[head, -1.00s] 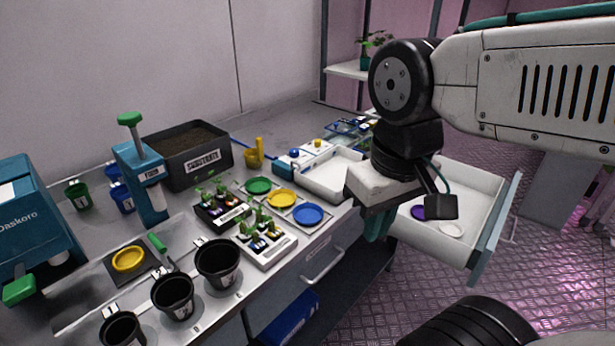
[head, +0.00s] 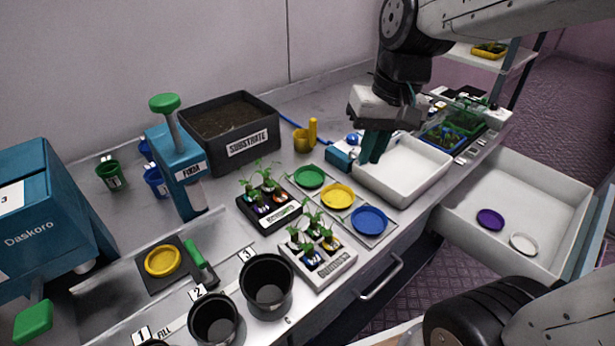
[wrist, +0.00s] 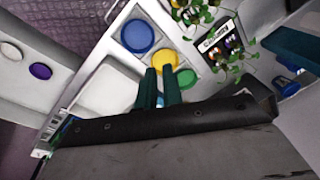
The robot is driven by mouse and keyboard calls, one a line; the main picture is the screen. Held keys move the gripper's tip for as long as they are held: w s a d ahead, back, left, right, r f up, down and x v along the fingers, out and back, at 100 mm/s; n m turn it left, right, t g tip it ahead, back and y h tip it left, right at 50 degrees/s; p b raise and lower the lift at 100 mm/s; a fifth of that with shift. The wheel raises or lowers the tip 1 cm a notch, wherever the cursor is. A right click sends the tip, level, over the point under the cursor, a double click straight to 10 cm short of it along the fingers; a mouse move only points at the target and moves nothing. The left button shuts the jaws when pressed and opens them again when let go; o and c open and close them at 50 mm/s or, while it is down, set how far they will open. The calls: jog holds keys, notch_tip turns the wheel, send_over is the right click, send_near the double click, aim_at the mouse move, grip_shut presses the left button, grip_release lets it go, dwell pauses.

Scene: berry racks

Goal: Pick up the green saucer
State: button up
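The green saucer (head: 309,177) lies flat at the back left of a light tray on the counter, beside the yellow saucer (head: 338,196) and the blue saucer (head: 369,221). My gripper (head: 371,158) hangs with its teal fingers pointing down, over the left end of the white bin, to the right of the green saucer and apart from it. In the wrist view the green saucer (wrist: 187,78) shows just right of my fingers (wrist: 160,75). A gap shows between the fingers, with nothing held.
Two seedling trays (head: 269,209) stand left of the saucers. The yellow jug (head: 305,138) and substrate box (head: 229,132) stand behind. The white bin (head: 405,179) is at right, with an open drawer (head: 540,190) holding purple and white saucers.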

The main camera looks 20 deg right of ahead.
aim_at(325, 175)
jog(key=w+f+m+y, duration=0.1)
jog(key=w+f, duration=0.4)
jog(key=w, duration=0.2)
jog(key=w+f+m, duration=0.2)
jog(key=w+f, duration=0.2)
jog(key=w, duration=0.4)
jog(key=x, duration=0.8)
jog(key=shift+w+d, duration=0.1)
jog(key=shift+d, duration=0.2)
grip_shut()
jog(key=a+v, duration=0.2)
jog(key=v, duration=0.7)
jog(key=shift+w+r, duration=0.4)
jog(key=shift+r, duration=0.15)
